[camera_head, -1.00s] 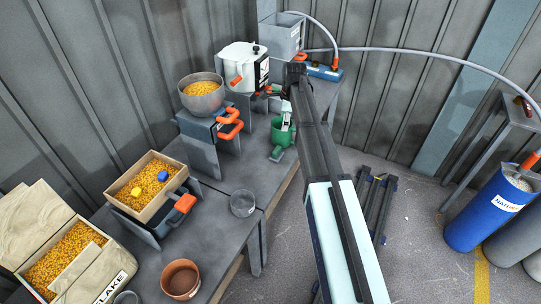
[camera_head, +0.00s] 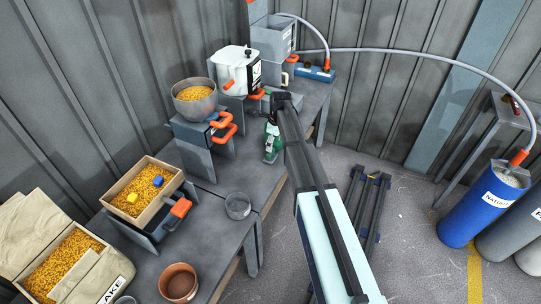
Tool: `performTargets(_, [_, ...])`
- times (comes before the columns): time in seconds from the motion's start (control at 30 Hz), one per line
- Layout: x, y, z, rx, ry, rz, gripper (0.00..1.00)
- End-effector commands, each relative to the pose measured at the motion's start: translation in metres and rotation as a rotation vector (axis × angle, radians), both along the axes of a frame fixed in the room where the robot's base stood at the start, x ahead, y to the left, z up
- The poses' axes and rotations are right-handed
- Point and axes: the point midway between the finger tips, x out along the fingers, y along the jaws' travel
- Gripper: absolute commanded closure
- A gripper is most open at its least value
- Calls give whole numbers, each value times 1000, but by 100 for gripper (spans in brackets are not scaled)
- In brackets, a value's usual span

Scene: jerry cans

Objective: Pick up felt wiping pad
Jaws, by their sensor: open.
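I cannot pick out the felt wiping pad with certainty in the head view. My arm reaches from the lower right to the back of the workbench. My gripper (camera_head: 271,155) is small at its far end, low over the bench beside a green object (camera_head: 271,138). The gripper looks open and empty, but its fingers are hard to separate from the green object. My arm hides part of the bench there.
A bowl of yellow grains (camera_head: 195,97), a white canister (camera_head: 237,72) and a grey bin (camera_head: 272,40) stand along the back. Blue cylinder (camera_head: 478,212) stands right.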

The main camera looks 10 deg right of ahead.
Motion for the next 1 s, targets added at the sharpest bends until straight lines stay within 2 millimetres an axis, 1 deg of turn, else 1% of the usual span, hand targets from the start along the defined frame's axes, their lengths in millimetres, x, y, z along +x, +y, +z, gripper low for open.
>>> performTargets(0.03, [1,1,-6,0,2,0,29])
performTargets(0.1, [1,2,-12,1,1,1,29])
performTargets(0.37, [3,3,-23,0,1,1,29])
performTargets(0.47, [5,5,-31,0,1,1,29])
performTargets(0.73, [9,10,-65,1,2,1,29])
performTargets(0.83, [9,10,-69,1,-1,1,29])
performTargets(1.0, [9,10,-69,1,-1,1,29])
